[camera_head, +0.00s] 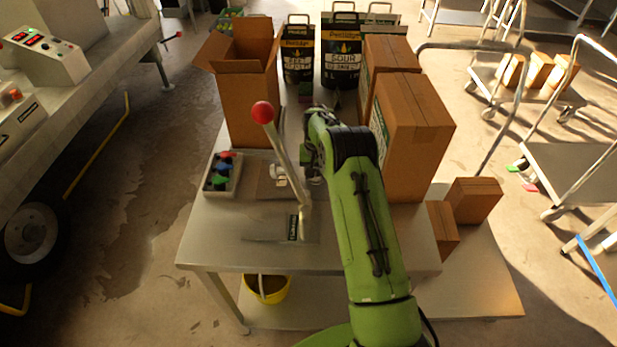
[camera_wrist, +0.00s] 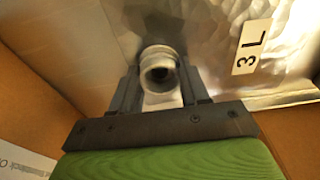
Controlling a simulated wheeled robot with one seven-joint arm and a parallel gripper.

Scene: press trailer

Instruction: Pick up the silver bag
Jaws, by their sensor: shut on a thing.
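The silver bag (camera_wrist: 205,40) fills much of the upper wrist view, with a shiny crinkled surface and a white "3 L" label. Its round pale spout (camera_wrist: 160,68) sits between the fingers of my gripper (camera_wrist: 158,85), which is shut on it. Brown cardboard walls (camera_wrist: 295,140) show on both sides of the bag. In the head view my green arm reaches over the metal table (camera_head: 215,235). The gripper's end there is small and mostly hidden behind the lever and arm, so the bag cannot be made out clearly.
A lever with a red ball (camera_head: 262,112) stands close left of my arm. A button box (camera_head: 222,174) lies on the table's left. Tall closed cartons (camera_head: 410,130) stand close to my arm's right.

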